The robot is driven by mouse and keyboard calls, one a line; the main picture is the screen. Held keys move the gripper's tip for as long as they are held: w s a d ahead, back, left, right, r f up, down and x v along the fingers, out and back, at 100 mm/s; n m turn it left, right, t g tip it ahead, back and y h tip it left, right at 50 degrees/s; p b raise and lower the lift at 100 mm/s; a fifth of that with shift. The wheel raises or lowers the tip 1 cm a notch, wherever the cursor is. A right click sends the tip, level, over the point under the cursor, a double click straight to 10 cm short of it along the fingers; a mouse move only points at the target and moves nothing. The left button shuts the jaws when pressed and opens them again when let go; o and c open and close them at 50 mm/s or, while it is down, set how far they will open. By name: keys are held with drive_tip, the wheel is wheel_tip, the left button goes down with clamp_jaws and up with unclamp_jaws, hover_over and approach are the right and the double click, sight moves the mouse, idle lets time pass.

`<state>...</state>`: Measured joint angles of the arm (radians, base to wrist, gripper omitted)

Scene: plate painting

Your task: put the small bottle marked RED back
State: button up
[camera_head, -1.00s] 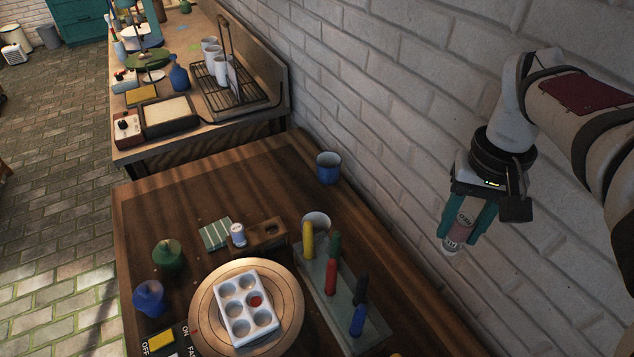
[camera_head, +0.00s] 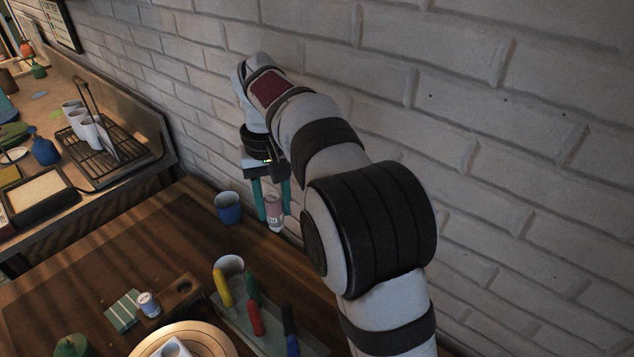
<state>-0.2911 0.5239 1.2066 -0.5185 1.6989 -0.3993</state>
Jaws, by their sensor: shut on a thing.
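My gripper (camera_head: 271,195) has teal fingers and is shut on a small bottle (camera_head: 274,213). The bottle has a pinkish body and a pale lower end; its label is too small to read. It hangs roughly upright in the air near the brick wall, just right of the blue cup in the picture. A wooden holder (camera_head: 178,296) lies on the table, lower left of my gripper. It has an empty round hole at its right end. Another small white bottle (camera_head: 148,305) with a dark label stands at its left end.
A blue cup (camera_head: 229,209) stands at the table's back. A pale cup (camera_head: 229,266) and a tray (camera_head: 268,342) of coloured tools stand in front. A turntable (camera_head: 213,338) with a white palette (camera_head: 174,349) is cut off below. A striped cloth (camera_head: 122,312) lies left of the holder.

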drive_tip(key=a+f+n, duration=0.1)
drive_tip(key=a+f, duration=0.6)
drive_tip(key=a, duration=0.4)
drive_tip(key=a+f+n, duration=0.1)
drive_tip(key=a+f, duration=0.6)
drive_tip(key=a, duration=0.4)
drive_tip(key=shift+s+a+n, duration=0.15)
drive_tip(key=shift+s+n, duration=0.15)
drive_tip(key=shift+f, duration=1.5)
drive_tip(key=shift+r, duration=0.1)
drive_tip(key=shift+r, duration=0.2)
